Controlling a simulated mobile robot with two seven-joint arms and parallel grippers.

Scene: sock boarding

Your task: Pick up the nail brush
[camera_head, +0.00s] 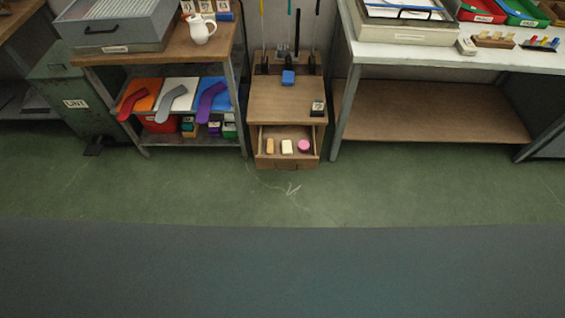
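No item can be told for certain as the nail brush at this size. The open drawer (287,160) of the small wooden cabinet (283,100) holds a tan oblong item (270,146), a cream block (287,147) and a pink round item (303,146). The tan one has a brush-like shape, but bristles cannot be made out. A small blue block (288,77) and a dark labelled item (318,107) are on the cabinet top. Neither gripper is in view.
A shelf unit (160,50) with coloured socks stands left of the cabinet, and a white-topped workbench (390,55) stands right. A green bin (75,100) labelled LINT is farther left. Upright rods stand behind the cabinet top. The green floor (200,190) in front is clear.

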